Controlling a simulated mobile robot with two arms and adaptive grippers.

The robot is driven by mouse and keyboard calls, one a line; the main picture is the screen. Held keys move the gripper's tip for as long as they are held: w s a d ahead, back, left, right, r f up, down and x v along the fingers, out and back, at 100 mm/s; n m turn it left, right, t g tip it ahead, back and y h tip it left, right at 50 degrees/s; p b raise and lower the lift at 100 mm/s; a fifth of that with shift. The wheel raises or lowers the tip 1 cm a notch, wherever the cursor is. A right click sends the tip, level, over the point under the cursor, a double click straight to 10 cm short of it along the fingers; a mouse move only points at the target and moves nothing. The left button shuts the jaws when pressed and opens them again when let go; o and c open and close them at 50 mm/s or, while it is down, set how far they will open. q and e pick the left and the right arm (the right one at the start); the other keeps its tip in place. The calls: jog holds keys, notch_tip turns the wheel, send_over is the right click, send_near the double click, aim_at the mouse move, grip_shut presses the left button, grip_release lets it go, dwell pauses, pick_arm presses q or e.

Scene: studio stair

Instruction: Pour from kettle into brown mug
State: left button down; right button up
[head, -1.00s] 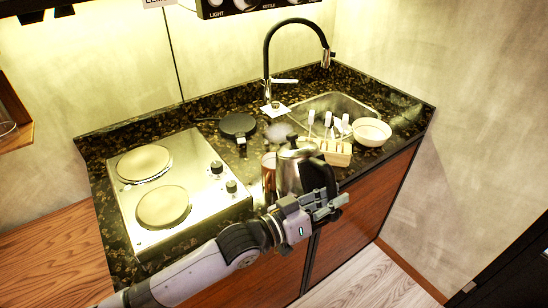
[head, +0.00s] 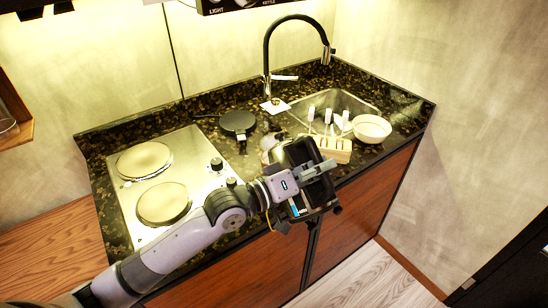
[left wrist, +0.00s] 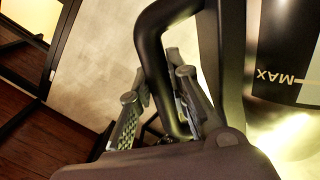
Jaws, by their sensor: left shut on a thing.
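The kettle (head: 297,152) is strongly tilted over the front of the counter. Its dark underside faces the head camera, and its top points away. My left gripper (head: 318,172) is shut on its black handle. In the left wrist view the left gripper's fingers (left wrist: 160,95) are on either side of the handle, beside the kettle body (left wrist: 288,50) with its MAX mark. The brown mug does not show now; the kettle and my arm cover that part of the counter. I cannot see the spout clearly or any liquid flow. My right gripper is out of view.
A two-plate hob (head: 165,200) is at left. A wooden holder (head: 335,151) with white-handled utensils and a white bowl (head: 371,129) stand at right. The sink (head: 345,102) and tap (head: 266,70) are behind.

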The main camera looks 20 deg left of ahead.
aim_at(317, 151)
pick_arm(q)
jog(key=shift+w+a+r, duration=0.15)
jog(key=shift+w+r, duration=0.05)
jog(key=shift+r, duration=0.2)
jog(key=shift+w+a+r+n, duration=0.1)
jog(key=shift+r+n, duration=0.05)
jog(key=shift+n, duration=0.25)
jog(key=shift+w+a+r+n+p, duration=0.15)
jog(key=shift+r+n+p, duration=0.15)
jog(key=shift+r, duration=0.2)
jog(key=shift+w+a+r+n+p, duration=0.15)
jog(key=shift+a+r+n+p, duration=0.1)
jog(key=shift+r, duration=0.25)
jog(key=shift+w+a+r+n+p, duration=0.15)
jog(key=shift+r+n+p, duration=0.15)
jog(key=shift+r, duration=0.2)
dwell(0.8)
jog(key=shift+w+a+r+n, duration=0.35)
jog(key=shift+r+n, duration=0.1)
jog(key=shift+r, duration=0.05)
jog(key=shift+w+a+r+n, duration=0.3)
jog(key=shift+a+r+n, duration=0.1)
jog(key=shift+r, duration=0.1)
dwell(3.9)
